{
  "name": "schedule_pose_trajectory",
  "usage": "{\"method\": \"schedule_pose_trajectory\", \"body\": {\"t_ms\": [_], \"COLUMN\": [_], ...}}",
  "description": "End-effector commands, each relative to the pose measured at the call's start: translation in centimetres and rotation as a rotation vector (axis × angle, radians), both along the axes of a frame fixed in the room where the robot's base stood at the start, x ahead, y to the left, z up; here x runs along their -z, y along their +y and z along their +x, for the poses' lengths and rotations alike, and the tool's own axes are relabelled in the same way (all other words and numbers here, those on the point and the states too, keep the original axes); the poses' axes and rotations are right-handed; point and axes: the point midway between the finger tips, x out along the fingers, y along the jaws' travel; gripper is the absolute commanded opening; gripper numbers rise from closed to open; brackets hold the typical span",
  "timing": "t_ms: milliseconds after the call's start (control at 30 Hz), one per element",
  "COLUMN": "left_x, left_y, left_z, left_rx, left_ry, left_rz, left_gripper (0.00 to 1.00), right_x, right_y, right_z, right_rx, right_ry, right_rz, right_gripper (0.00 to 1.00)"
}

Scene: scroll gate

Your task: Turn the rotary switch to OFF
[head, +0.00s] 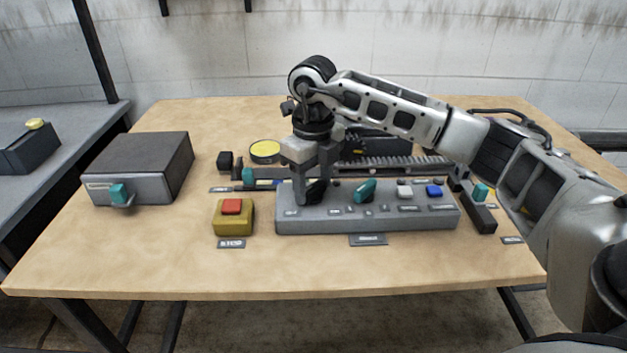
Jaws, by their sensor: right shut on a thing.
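A grey control panel (390,219) lies across the middle of the table. My right gripper (314,192) points down at its left part, with its fingers shut on a control there, which I take to be the rotary switch; the fingers hide nearly all of it, so its setting cannot be told. A teal angled knob (365,190) stands on the panel just right of the gripper, apart from it. The small labels on the panel are too blurred to read. My left gripper is not in view.
A yellow box with a red button (232,207) stands left of the panel. A grey box with a teal handle (119,193) is farther left. A white button (404,191) and a blue button (434,191) sit on the panel. A toothed rail (405,165) lies behind.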

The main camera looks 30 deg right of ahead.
Motion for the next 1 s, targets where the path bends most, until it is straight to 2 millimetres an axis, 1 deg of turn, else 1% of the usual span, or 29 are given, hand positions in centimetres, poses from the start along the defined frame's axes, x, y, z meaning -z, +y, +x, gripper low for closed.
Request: {"method": "schedule_pose_trajectory", "body": {"t_ms": [333, 367, 400, 433, 767, 867, 967, 1000], "left_x": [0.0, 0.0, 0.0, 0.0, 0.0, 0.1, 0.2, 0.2], "left_y": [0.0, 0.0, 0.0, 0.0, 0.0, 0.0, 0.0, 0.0], "left_z": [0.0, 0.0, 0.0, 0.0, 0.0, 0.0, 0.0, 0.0], "left_rx": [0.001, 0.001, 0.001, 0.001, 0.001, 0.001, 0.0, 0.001], "left_ry": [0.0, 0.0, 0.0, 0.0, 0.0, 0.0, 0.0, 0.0], "left_rz": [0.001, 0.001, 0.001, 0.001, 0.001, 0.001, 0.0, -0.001], "left_gripper": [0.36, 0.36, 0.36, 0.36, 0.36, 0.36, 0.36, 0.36], "right_x": [-0.1, -0.1, -0.1, -0.1, -0.3, -1.2, -2.9, -3.7], "right_y": [-0.1, -0.1, -0.1, -0.1, 0.0, 0.0, 0.0, 0.0], "right_z": [0.1, 0.1, 0.1, 0.1, 0.1, 0.1, 0.1, 0.2], "right_rx": [0.009, 0.009, 0.009, 0.009, 0.006, 0.006, 0.005, 0.005], "right_ry": [-0.004, -0.004, -0.004, -0.004, -0.003, -0.006, -0.008, -0.008], "right_rz": [0.0, 0.0, 0.0, 0.0, 0.0, 0.0, 0.001, 0.002], "right_gripper": [0.3, 0.55, 0.67, 0.75, 0.75, 0.75, 0.75, 0.75]}}
